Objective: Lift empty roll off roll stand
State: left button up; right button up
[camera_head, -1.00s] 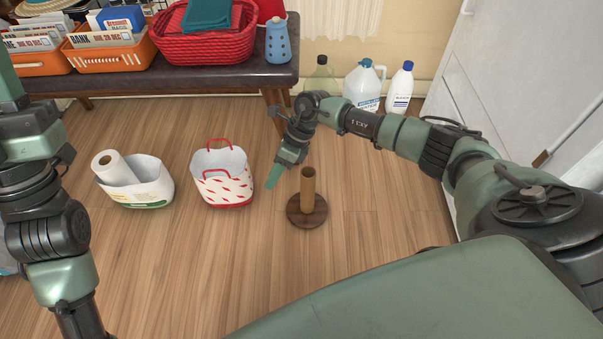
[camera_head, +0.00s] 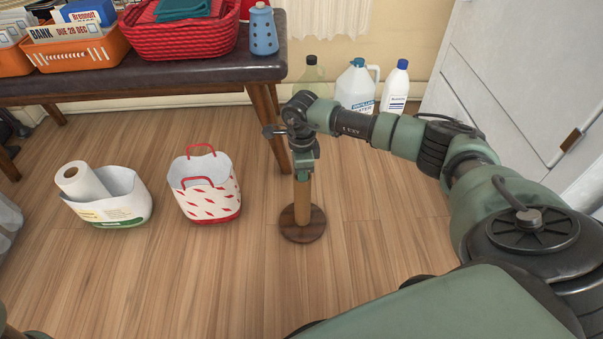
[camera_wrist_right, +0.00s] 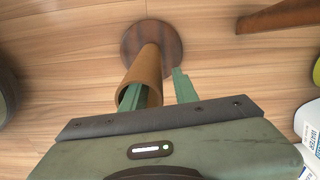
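The empty roll is a brown cardboard tube (camera_head: 302,196) standing upright on the round dark wooden roll stand (camera_head: 303,228) on the floor. My right gripper (camera_head: 303,176) points down at the top of the tube. In the right wrist view, my right gripper (camera_wrist_right: 157,82) is open at the empty roll (camera_wrist_right: 148,68), with the stand's base (camera_wrist_right: 172,42) beyond. One finger appears to be inside the tube's mouth and the other is outside it, to the right, with a gap visible. The head view hides the fingertips' contact. My left gripper is not in view.
A white basket with a paper towel roll (camera_head: 82,183) and a white-and-red bag (camera_head: 208,198) stand to the left. A dark bench (camera_head: 160,75) with baskets is behind. Several bottles (camera_head: 357,85) stand by the wall, and a white cabinet (camera_head: 520,70) is at right. The front floor is clear.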

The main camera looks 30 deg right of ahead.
jog(key=shift+f, duration=0.3)
grip_shut()
jog(key=shift+r, duration=0.1)
